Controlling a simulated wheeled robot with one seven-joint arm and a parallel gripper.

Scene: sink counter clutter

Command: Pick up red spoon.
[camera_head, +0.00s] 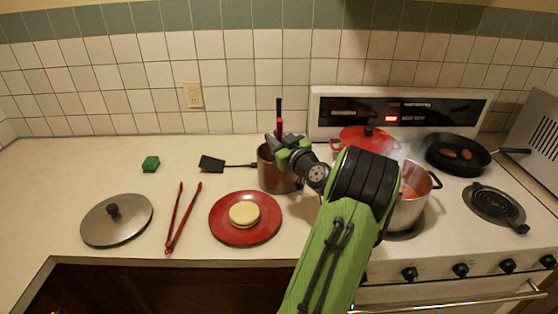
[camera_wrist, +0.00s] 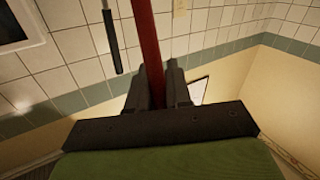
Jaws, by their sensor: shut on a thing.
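The red spoon shows in the wrist view as a long red handle (camera_wrist: 148,45) running up between the two fingers of my gripper (camera_wrist: 158,85), which is shut on it. In the head view my gripper (camera_head: 281,145) is at the mouth of a brown utensil pot (camera_head: 272,178), with a small part of the red handle (camera_head: 279,127) above it. The spoon's head is hidden, so I cannot tell if it is inside the pot. A black handle (camera_wrist: 112,42) stands beside the red one, apart from the fingers.
A red plate (camera_head: 223,234) with a round bun, red tongs (camera_head: 181,218), a metal lid (camera_head: 98,228), a black spatula (camera_head: 211,164) and a green sponge (camera_head: 151,163) lie to the left. The stove at right holds a steel pot (camera_head: 408,213), a red pot (camera_head: 352,140) and a black pan (camera_head: 456,165).

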